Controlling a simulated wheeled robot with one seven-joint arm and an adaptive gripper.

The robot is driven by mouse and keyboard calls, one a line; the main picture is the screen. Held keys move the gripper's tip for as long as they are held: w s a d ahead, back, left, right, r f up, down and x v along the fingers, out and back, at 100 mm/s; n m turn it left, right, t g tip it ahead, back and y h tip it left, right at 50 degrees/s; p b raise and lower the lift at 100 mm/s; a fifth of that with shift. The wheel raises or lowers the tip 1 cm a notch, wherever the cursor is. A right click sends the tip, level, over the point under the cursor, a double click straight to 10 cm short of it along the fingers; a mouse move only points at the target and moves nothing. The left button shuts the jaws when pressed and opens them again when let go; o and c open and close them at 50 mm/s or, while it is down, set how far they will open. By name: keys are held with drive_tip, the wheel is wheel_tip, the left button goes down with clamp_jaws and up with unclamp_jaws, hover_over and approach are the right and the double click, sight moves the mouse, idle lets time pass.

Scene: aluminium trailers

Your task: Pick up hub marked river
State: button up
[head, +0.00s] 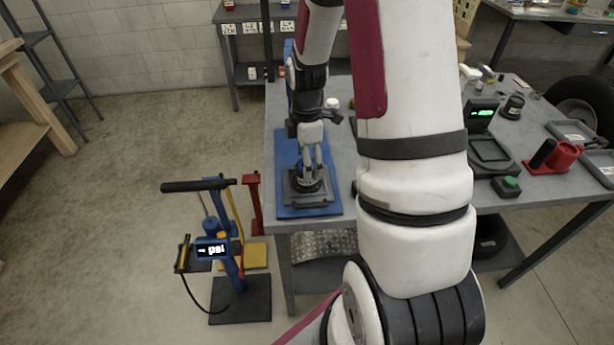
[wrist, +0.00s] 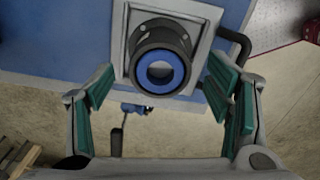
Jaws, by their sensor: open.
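A dark round hub (head: 308,184) with a blue ring inside its bore stands on a grey square fixture on a blue mat (head: 291,150). In the wrist view the hub (wrist: 135,48) is seen end-on, near the top centre. I cannot read any marking on it. My gripper (head: 312,168) points down over the hub. In the wrist view my gripper (wrist: 158,86) is open, with green pads apart on the left and right. The hub lies between and slightly beyond the pads, with gaps on both sides. Contact is not visible.
The fixture has a dark bent handle (wrist: 236,44) beside it. The mat lies at the left end of a grey workbench (head: 345,99). A green-lit scale (head: 482,115) and a red holder (head: 563,156) stand on the right. A blue pump stand (head: 224,255) is on the floor at left.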

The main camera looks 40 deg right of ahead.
drive_tip(key=shift+f, duration=1.15)
clamp_jaws()
drive_tip(key=shift+r, duration=0.1)
